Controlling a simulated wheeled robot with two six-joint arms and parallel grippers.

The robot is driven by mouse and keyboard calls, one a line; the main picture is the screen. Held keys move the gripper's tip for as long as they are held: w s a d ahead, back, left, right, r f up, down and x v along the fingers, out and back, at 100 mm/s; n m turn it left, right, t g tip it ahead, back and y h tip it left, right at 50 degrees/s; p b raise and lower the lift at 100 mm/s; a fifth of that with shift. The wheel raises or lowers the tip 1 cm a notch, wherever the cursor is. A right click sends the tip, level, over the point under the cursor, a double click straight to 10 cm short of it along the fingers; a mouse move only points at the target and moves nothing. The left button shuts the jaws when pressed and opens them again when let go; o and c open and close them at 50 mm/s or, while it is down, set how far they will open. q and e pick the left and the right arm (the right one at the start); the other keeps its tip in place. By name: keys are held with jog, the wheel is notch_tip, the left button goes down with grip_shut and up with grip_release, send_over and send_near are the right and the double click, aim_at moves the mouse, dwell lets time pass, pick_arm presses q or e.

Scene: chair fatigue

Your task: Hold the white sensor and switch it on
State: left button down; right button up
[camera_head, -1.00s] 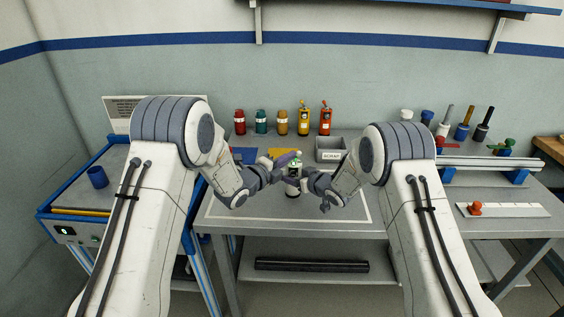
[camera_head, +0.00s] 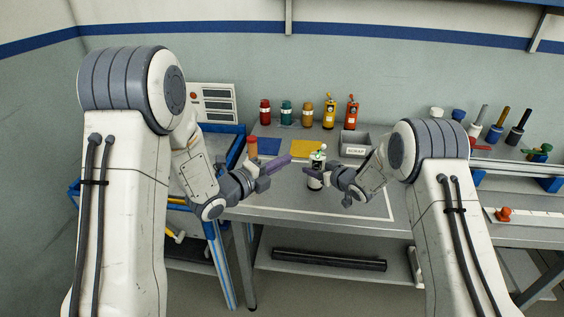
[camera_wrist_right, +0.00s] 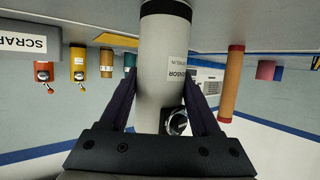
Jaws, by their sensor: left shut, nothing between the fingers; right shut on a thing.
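The white sensor (camera_head: 315,183) stands upright over the middle bench, with a green part (camera_head: 318,156) near its top. In the right wrist view the sensor (camera_wrist_right: 163,60) is a white cylinder with a SENSOR label, a dark band and a round dark-faced part (camera_wrist_right: 177,122) on its side. My right gripper (camera_head: 311,172) is shut on the sensor's body from the right, one finger on each side. My left gripper (camera_head: 283,162) is shut and empty, to the left of the sensor and apart from it. I cannot tell whether the sensor touches the bench.
An orange-red cylinder (camera_head: 252,147) stands behind my left gripper. Several coloured bottles (camera_head: 307,115) line the back wall. A grey SCRAP bin (camera_head: 355,144) sits behind the sensor. The front bench area is clear.

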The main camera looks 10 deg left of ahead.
dwell(0.4)
jog(key=o, duration=1.6)
jog(key=shift+c, duration=0.2)
